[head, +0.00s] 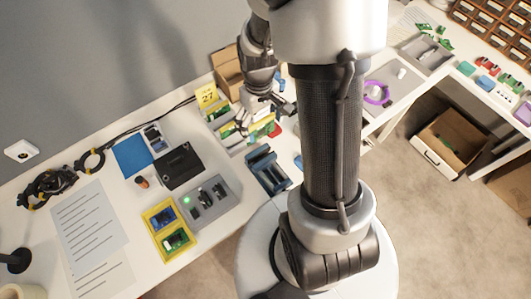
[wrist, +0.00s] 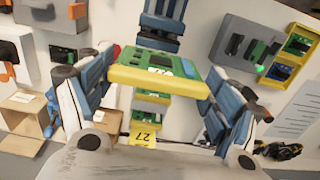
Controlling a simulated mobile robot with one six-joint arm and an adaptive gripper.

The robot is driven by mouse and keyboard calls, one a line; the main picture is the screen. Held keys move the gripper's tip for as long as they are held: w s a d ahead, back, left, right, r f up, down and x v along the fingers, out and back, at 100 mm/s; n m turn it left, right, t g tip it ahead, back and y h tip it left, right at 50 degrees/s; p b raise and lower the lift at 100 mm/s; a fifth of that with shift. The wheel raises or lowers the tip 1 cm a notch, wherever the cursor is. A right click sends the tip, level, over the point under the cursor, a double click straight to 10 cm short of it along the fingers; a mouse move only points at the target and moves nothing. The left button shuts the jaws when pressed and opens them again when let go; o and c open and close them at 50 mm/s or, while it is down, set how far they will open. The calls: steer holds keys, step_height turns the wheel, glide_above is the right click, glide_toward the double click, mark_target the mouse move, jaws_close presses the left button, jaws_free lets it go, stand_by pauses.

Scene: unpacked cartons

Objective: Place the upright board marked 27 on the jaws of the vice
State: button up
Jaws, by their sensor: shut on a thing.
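My gripper (wrist: 155,92) is shut on a green board with a yellow edge strip (wrist: 160,78), which spans the space between the two blue-padded fingers. A small white label shows on the board, too blurred to read with certainty. In the head view my gripper (head: 266,115) and the held board (head: 262,127) are above the rack area, partly hidden by my arm. A yellow sign marked 27 (head: 207,96) stands by the grey rack (head: 238,147); the sign also shows in the wrist view (wrist: 145,138). The blue vice (head: 268,170) stands in front of the rack, apart from the board; its blue jaws show in the wrist view (wrist: 163,22).
A grey fixture with a green light (head: 205,199), a yellow tray of boards (head: 167,229) and a black case (head: 178,165) lie left of the vice. A cardboard box (head: 227,70) stands behind the rack. Cables (head: 50,187) lie at the far left.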

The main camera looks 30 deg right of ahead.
step_height(320, 180, down, 15)
steer(key=b, duration=0.4)
steer(key=shift+f, duration=0.2)
steer(key=o, duration=1.1)
steer(key=shift+c, duration=0.2)
